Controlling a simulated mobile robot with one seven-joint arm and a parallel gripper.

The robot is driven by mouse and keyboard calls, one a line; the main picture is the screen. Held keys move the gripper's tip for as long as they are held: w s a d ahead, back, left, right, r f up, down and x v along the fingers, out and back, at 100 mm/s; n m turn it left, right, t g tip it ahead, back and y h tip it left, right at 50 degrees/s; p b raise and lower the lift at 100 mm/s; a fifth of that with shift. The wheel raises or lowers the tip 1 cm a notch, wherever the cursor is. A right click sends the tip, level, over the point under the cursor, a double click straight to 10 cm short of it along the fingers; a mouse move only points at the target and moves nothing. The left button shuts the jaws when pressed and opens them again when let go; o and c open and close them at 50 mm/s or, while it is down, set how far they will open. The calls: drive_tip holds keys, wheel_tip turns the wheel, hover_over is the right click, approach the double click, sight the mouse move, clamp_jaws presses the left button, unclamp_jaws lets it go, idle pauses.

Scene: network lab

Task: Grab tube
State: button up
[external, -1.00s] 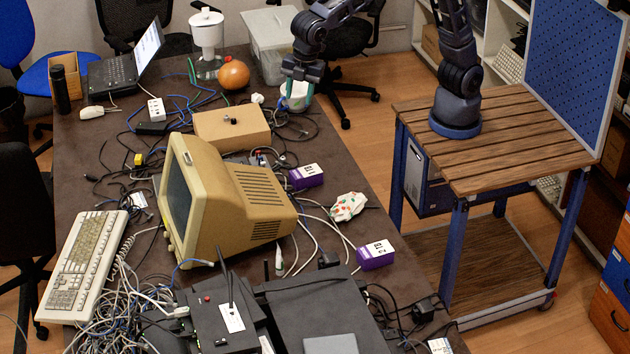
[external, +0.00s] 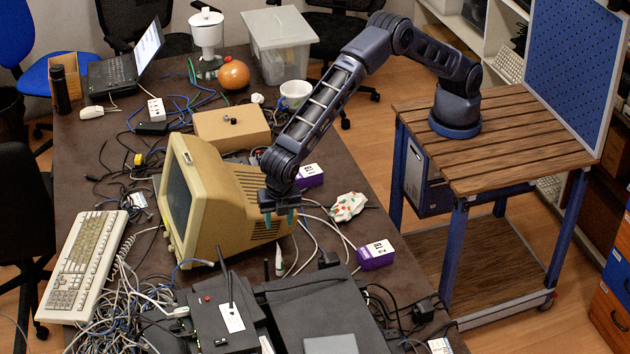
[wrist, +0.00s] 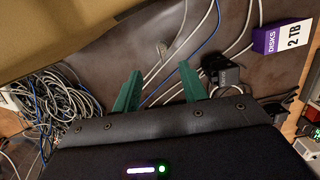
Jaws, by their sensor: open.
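My gripper (external: 279,218) is open and empty, pointing down in front of the beige monitor's right side. Its two green fingers also show spread apart in the wrist view (wrist: 160,72). A small slim whitish item (external: 279,262) stands or lies on the dark table just below the gripper in the external view; I cannot tell for sure that it is the tube.
The beige monitor (external: 245,200) stands close left of the gripper. Loose cables cross the table (external: 330,275). A purple-and-white disk box (external: 375,255) and a crumpled patterned cloth (external: 348,206) lie to the right. A black router (external: 220,315) stands in front. A white cup (external: 295,94) stands further back.

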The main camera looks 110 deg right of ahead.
sight(279, 253)
drive_tip(key=shift+n, duration=0.3)
drive_tip(key=f, duration=0.5)
drive_tip(key=a+f, duration=0.1)
drive_tip(key=f, duration=0.2)
drive_tip(key=shift+w+f, duration=0.15)
drive_tip(key=shift+f, duration=0.1)
drive_tip(key=shift+d+f, duration=0.25)
drive_tip(key=shift+f, duration=0.6)
drive_tip(key=shift+d+f, duration=0.3)
drive_tip(key=shift+f, duration=0.55)
drive_tip(key=shift+d+f, duration=0.25)
drive_tip(key=shift+f, duration=0.6)
clamp_jaws()
